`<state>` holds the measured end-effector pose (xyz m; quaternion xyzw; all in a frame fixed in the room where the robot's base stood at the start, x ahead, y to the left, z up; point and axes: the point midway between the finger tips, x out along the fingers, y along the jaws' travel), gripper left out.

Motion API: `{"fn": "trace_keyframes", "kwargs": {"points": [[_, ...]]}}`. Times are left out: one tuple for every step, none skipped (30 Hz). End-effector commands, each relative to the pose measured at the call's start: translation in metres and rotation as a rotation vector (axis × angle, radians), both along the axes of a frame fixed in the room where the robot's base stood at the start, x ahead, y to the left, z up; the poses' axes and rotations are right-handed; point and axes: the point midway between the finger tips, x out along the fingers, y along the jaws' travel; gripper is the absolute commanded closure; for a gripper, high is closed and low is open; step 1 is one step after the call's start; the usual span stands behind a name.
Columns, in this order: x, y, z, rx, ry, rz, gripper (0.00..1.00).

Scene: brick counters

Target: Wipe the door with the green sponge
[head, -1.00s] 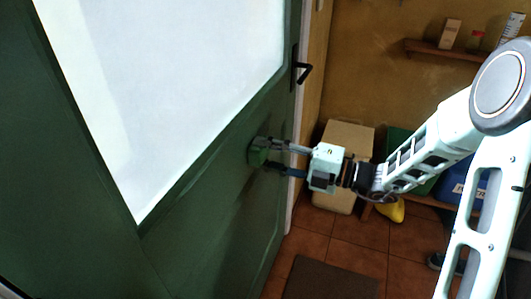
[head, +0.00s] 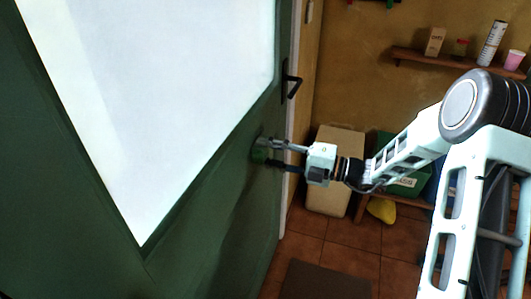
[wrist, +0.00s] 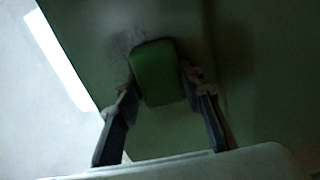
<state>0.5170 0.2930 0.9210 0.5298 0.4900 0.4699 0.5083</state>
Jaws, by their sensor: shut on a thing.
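The green door (head: 215,200) fills the left of the head view, with a large pale window pane (head: 150,90) and a black handle (head: 291,82). My gripper (head: 271,154) is at the door's lower panel, below the handle and to the right of the pane. It is shut on the green sponge (head: 259,150), which is at the door surface. In the wrist view the sponge (wrist: 158,72) sits between the two fingers, with the door behind it. I cannot tell whether the whole sponge face touches the door.
A beige bin (head: 335,190) stands beyond the door, next to a low shelf with a green box (head: 408,184) and a yellow item (head: 382,210). A wall shelf (head: 450,62) holds small items. A dark mat (head: 325,281) lies on the tiled floor.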

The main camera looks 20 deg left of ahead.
Motion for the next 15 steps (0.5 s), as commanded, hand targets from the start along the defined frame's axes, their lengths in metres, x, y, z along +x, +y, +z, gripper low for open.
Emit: {"fn": "trace_keyframes", "kwargs": {"points": [[0.002, 0.0, 0.001, 0.001, 0.0, -0.001, 0.84], [0.004, 0.0, 0.001, 0.001, 0.0, -0.001, 0.84], [0.007, 0.0, 0.002, 0.001, 0.001, -0.001, 0.84], [0.01, 0.0, 0.002, 0.001, 0.001, -0.001, 0.84], [0.012, 0.0, 0.002, 0.001, 0.0, -0.001, 0.84], [0.016, -0.001, 0.002, 0.001, 0.0, -0.001, 0.84], [0.019, -0.001, 0.002, 0.001, 0.0, -0.002, 0.84], [0.021, -0.001, 0.002, 0.001, 0.0, -0.002, 0.84], [0.025, -0.002, 0.002, 0.001, -0.001, -0.002, 0.84], [0.027, -0.002, 0.002, 0.001, 0.0, -0.002, 0.84], [0.029, -0.002, 0.001, 0.001, 0.001, -0.001, 0.84], [0.031, -0.002, 0.001, 0.001, 0.001, -0.001, 0.84], [0.032, -0.002, 0.001, 0.001, 0.0, -0.001, 0.84], [0.033, -0.002, 0.001, 0.001, 0.0, -0.001, 0.84], [0.034, -0.002, 0.001, 0.001, 0.0, 0.0, 0.84]]}}
